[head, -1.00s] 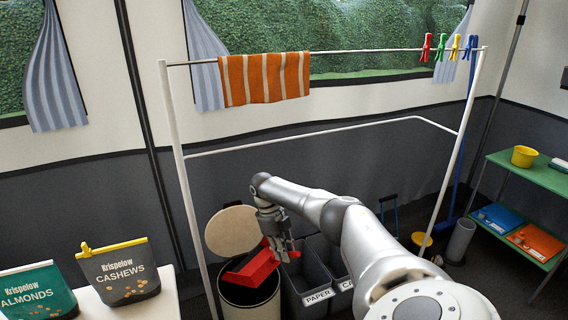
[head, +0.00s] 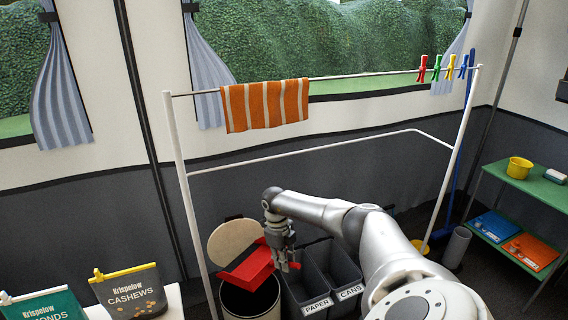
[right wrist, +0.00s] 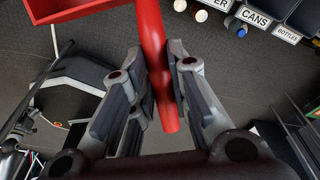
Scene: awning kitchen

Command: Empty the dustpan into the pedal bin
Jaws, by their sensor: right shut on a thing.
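The red dustpan (head: 248,268) is over the mouth of the round pedal bin (head: 237,303), whose pale lid (head: 233,240) stands open behind it. My right gripper (head: 282,262) is shut on the dustpan's handle, at the right of the bin. In the right wrist view the red handle (right wrist: 153,35) runs between the two fingers of the gripper (right wrist: 156,75), and part of the pan (right wrist: 75,9) shows at the top left. I cannot tell whether anything lies in the pan. The inside of the bin is mostly hidden. My left gripper is not in view.
Grey sorting bins marked PAPER (head: 317,306) and CANS (head: 350,292) stand right beside the pedal bin. A white drying rack (head: 178,180) with an orange striped towel (head: 265,105) frames the area. A white table edge (head: 173,300) with snack bags is at left.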

